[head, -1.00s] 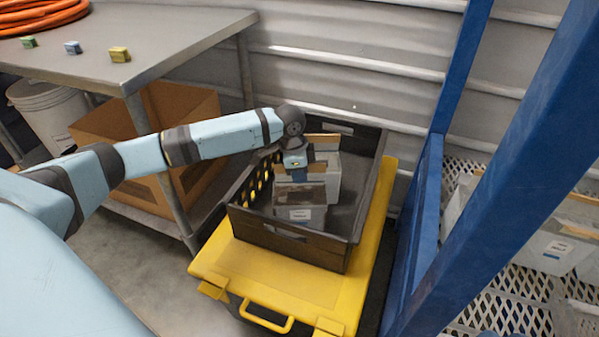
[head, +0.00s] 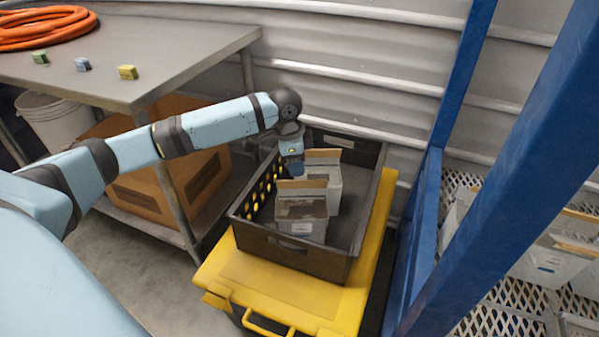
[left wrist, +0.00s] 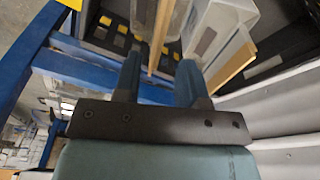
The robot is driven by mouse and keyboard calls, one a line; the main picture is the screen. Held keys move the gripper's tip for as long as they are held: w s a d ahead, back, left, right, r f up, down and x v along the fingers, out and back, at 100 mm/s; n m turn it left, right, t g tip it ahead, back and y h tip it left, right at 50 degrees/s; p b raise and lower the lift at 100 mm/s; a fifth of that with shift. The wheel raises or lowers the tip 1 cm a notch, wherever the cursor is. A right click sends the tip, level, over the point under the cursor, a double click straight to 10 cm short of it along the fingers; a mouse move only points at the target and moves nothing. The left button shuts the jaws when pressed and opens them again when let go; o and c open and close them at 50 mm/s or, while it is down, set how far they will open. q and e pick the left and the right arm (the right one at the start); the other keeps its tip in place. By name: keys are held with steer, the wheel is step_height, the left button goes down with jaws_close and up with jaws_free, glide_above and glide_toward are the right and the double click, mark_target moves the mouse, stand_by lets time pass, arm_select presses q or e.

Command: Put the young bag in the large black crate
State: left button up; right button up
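The large black crate (head: 300,257) stands on a yellow case. Inside it are two pale bags with brown tops, a front bag (head: 313,226) with a brownish upper face and a rear bag (head: 332,190). I cannot tell which is the young bag. My left gripper (head: 296,172) is above the crate, close over the bags' tops. In the left wrist view, its fingers (left wrist: 159,68) are apart, with a brown top edge (left wrist: 161,38) beyond the gap. Nothing looks clamped. My right gripper is not in view.
The yellow case (head: 272,285) is under the crate. A blue rack post (head: 490,180) rises at right, with more bags (head: 545,262) on mesh shelves. A metal table (head: 150,55) with small blocks and an orange hose (head: 45,28) is at left. A cardboard box (head: 150,195) sits below.

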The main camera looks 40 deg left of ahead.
arm_select(q)
step_height(320, 180, up, 2)
steer(key=shift+s+a+r+p, duration=0.1)
steer(key=shift+a+r+p, duration=0.05)
steer(key=shift+r+p, duration=0.15)
steer(key=s+d+f+t+h, duration=0.2)
steer(key=s+d, duration=0.1)
steer(key=d, duration=0.6)
steer(key=s+d+f+t+h, duration=0.2)
steer(key=s+d+f+h, duration=0.15)
steer(key=d, duration=0.45)
steer(key=s+d+f+t+h, duration=0.15)
steer(key=s+d, duration=0.25)
steer(key=d, duration=0.5)
steer(key=s+d+r+n+t, duration=0.1)
steer(key=s+r+n+t, duration=0.6)
steer(key=s+r+t, duration=0.4)
step_height(320, 180, up, 3)
steer(key=shift+s+r+t+h, duration=0.1)
steer(key=shift+s+t+h, duration=0.15)
steer(key=shift+t+h, duration=0.15)
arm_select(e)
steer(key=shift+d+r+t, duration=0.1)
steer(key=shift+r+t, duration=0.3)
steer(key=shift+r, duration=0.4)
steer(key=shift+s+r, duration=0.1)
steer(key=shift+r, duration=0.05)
